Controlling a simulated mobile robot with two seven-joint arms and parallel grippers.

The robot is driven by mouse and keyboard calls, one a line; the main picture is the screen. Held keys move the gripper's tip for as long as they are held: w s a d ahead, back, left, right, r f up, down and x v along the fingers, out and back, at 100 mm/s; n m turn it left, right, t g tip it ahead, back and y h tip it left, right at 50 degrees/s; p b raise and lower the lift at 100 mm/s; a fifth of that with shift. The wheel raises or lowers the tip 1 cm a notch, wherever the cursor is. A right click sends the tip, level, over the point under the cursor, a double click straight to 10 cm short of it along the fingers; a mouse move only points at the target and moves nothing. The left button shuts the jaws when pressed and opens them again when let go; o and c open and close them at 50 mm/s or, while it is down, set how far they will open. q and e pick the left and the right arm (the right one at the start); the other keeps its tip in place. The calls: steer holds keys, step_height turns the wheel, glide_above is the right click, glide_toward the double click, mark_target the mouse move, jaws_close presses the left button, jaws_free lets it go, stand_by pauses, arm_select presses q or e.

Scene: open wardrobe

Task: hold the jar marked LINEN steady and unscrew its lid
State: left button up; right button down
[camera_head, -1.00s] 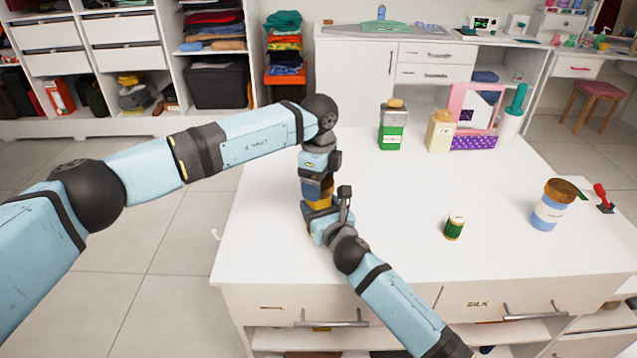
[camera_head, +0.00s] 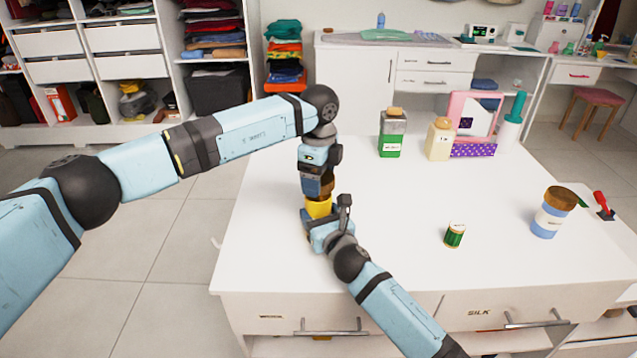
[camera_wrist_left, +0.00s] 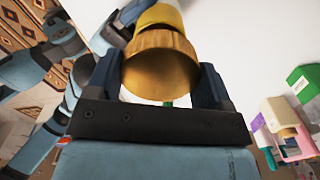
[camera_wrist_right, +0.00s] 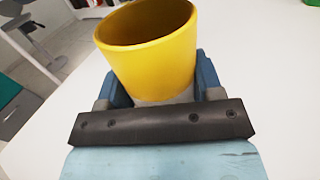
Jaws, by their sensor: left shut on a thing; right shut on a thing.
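A yellow jar (camera_head: 318,209) stands upright near the left edge of the white table. My right gripper (camera_head: 322,228) is shut on its lower part. The right wrist view shows the jar (camera_wrist_right: 150,62) with an open, uncovered rim and a bit of pale label low between the jaws; no lettering is readable. My left gripper (camera_head: 318,184) is above the jar, shut on a round brown lid (camera_head: 324,190). The left wrist view shows the lid (camera_wrist_left: 160,65) between the jaws, with the yellow jar (camera_wrist_left: 160,15) beyond it. The lid is off the rim, just above it.
A green-labelled jar (camera_head: 392,135), a cream jar (camera_head: 439,140) and a pink frame (camera_head: 484,104) stand at the back. A blue-and-white jar with a brown lid (camera_head: 552,213) and a small green spool (camera_head: 454,235) are to the right. The table's middle is clear.

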arm_select(q)
step_height(320, 180, up, 2)
steer(key=shift+r, duration=0.1)
arm_select(e)
steer(key=shift+c, duration=0.9)
jaws_free()
